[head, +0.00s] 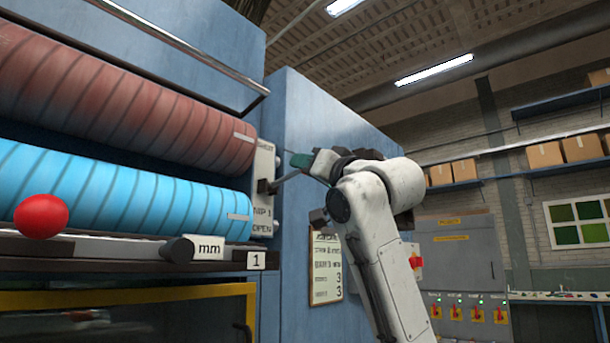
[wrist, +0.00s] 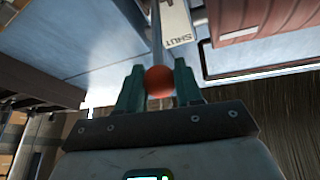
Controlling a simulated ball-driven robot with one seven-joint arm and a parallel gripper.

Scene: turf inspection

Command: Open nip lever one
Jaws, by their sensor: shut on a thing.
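The nip lever (head: 287,179) is a thin rod running from a dark pivot on a white plate (head: 260,211) on the blue machine. The plate reads SHUT at the top, NIP 1 below the pivot and OPEN at the bottom. The rod points right and slightly up in the head view. My gripper (head: 303,160) is at the rod's outer end, hiding its tip. In the wrist view, my gripper's green fingers (wrist: 158,72) are shut on an orange-red ball knob (wrist: 158,82). The SHUT end of the plate (wrist: 178,28) shows just beyond.
A dark red roller (head: 120,100) lies above a bright blue roller (head: 120,195), left of the plate. A red ball (head: 41,216) and a dark-ended bar marked mm (head: 135,249) are in front. A notice board (head: 326,267) hangs on the blue cabinet (head: 320,115) behind my arm.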

